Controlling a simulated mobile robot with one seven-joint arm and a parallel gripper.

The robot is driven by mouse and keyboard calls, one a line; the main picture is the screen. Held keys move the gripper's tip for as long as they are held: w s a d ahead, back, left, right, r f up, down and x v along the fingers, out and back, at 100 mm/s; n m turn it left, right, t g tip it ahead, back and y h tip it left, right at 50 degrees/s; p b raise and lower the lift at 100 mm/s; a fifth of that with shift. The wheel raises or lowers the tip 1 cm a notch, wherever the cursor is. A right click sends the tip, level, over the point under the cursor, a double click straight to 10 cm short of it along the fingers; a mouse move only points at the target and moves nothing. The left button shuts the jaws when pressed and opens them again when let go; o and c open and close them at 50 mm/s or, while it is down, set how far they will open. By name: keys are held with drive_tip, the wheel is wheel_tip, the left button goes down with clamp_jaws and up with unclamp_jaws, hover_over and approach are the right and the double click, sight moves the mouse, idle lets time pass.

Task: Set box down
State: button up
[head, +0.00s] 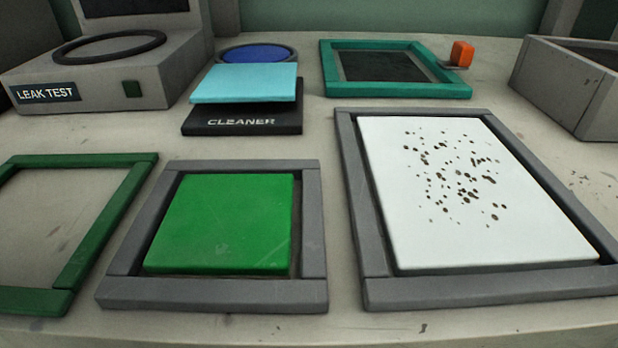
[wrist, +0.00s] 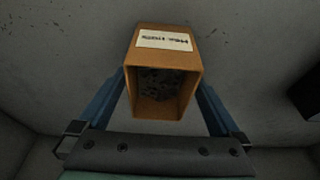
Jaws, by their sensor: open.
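In the wrist view, an orange-brown box (wrist: 150,30) has a white label on one side, with print too blurred to read. Its open end faces the camera and its inside is dark and speckled. My gripper (wrist: 163,88) is open, with one blue finger on each side of the box. The box is between the fingers over a grey surface; whether its base rests there is hidden. Neither the box nor my gripper shows in the head view.
The head view shows a bench with a green pad (head: 220,222) in a grey frame, a speckled white plate (head: 400,215) in another, an empty green frame (head: 105,220), a teal frame (head: 397,92), a black cleaner pad (head: 242,122), a leak test unit (head: 85,80) and a grey bin (head: 560,90).

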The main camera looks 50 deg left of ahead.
drive_tip(key=p+v, duration=0.6)
drive_tip(key=v, duration=0.5)
drive_tip(key=shift+p, duration=0.35)
